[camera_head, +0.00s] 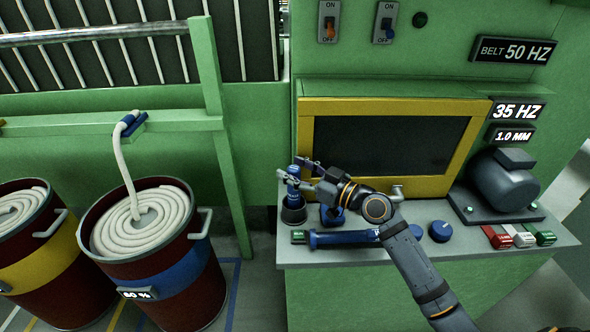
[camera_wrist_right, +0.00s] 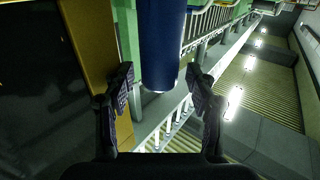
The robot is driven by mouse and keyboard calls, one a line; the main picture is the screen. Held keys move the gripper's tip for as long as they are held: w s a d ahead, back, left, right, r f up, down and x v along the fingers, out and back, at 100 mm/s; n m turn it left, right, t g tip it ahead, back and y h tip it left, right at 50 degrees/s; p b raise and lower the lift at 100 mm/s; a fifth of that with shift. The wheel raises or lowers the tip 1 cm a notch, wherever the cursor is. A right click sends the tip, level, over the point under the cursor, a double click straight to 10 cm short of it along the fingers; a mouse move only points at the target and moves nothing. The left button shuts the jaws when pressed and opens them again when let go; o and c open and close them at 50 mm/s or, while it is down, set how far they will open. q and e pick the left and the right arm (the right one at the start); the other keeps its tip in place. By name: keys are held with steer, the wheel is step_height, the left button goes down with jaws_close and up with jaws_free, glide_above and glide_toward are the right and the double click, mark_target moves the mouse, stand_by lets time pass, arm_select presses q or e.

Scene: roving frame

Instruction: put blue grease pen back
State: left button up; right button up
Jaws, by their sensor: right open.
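The blue grease pen (camera_head: 293,187) appears as an upright blue cylinder at the left end of the grey ledge, above a dark round holder (camera_head: 293,213). I cannot tell how deep it sits in it. My right gripper (camera_head: 306,170) is open, with its fingers by the upper part of the pen. In the right wrist view, a dark blue cylinder (camera_wrist_right: 162,45), apparently the pen, reaches down from the top, its end between the two open fingers (camera_wrist_right: 162,88). There are gaps on both sides of it. My left gripper is not in view.
On the ledge (camera_head: 470,252) lie a long blue tool (camera_head: 340,238), a blue round part (camera_head: 440,231) and small red, white and green blocks (camera_head: 516,236). A grey motor (camera_head: 503,180) stands at right. A yellow-framed screen (camera_head: 385,145) rises behind. Hose drums (camera_head: 155,250) stand left.

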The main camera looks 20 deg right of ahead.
step_height(320, 180, up, 10)
stand_by(0.5)
stand_by(0.4)
